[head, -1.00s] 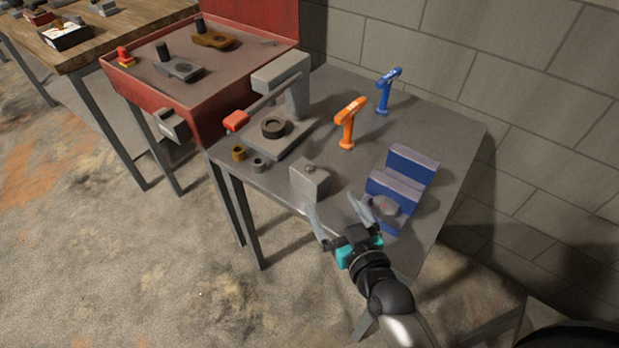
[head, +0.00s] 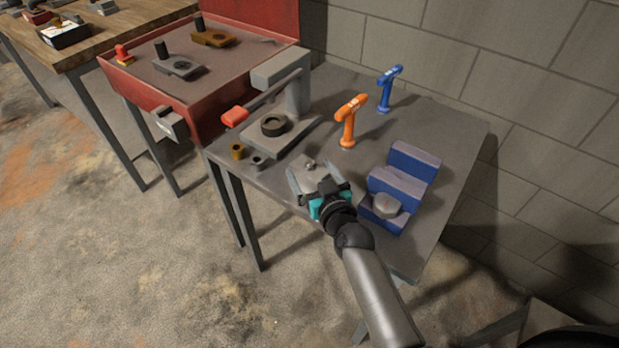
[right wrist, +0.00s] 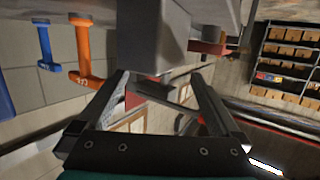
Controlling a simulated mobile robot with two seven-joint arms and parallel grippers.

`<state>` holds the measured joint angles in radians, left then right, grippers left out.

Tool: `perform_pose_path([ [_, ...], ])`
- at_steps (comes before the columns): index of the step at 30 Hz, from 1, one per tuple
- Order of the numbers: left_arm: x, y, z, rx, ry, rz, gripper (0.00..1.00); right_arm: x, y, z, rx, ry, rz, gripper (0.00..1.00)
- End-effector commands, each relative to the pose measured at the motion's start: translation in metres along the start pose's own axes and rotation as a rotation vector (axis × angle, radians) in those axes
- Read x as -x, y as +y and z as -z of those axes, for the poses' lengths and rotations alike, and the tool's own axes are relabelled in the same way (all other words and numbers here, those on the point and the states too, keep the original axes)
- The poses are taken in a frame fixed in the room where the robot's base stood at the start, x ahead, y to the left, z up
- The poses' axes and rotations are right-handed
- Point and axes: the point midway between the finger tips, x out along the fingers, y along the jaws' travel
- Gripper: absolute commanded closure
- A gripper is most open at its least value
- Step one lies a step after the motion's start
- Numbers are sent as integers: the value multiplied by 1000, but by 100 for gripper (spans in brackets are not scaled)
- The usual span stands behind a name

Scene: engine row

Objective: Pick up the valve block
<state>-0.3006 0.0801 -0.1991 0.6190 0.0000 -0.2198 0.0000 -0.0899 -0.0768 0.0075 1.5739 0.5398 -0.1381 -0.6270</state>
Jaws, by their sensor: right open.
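The valve block, which I take to be the grey block (head: 308,172) with a small round knob on top, stands near the front edge of the grey table. My right gripper (head: 310,184) is at its near side, with the fingers spread and the block's lower part hidden by the hand. In the right wrist view the block (right wrist: 152,38) shows large, just ahead of and roughly between the two open fingers (right wrist: 160,82). I cannot tell whether either finger touches it. My left gripper is not in view.
A blue stepped block (head: 403,178) with a grey round part (head: 386,206) stands right of my gripper. An orange tool (head: 350,120) and a blue tool (head: 389,88) stand behind. A grey press (head: 285,85) and small bushings (head: 237,151) are left. A red tray (head: 200,100) adjoins.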

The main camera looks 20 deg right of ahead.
Motion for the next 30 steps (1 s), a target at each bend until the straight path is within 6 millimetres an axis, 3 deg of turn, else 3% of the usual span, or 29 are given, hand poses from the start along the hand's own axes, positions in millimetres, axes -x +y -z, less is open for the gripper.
perform_pose_path([
  [4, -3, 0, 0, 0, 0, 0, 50, -12, 0, 0, 0, 0, -1, 0],
  [12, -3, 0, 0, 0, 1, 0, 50, -13, 0, 0, 0, -1, -1, 0],
  [30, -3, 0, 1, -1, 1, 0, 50, -12, 0, -2, -1, -6, 0, 68],
])
